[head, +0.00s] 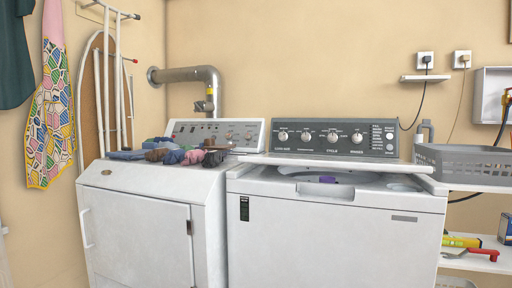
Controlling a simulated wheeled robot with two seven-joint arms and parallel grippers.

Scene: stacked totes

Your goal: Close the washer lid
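The washer (335,240) is the white top-loading machine right of centre, with a dark control panel of knobs at its back. Its lid (350,162) shows as a thin white slab in front of the panel and is open, raised at the rear of the top. Beneath it the tub opening (372,182) shows, with a bit of purple cloth (328,180) inside. Most of the tub is hidden by the lid and front rim. Neither of my grippers is in view.
A white dryer (140,225) stands to the left, with folded clothes and socks (175,153) on top. A grey crate (470,165) sits on a shelf to the right. An ironing board (103,90) leans at the back left. Space above the washer is clear.

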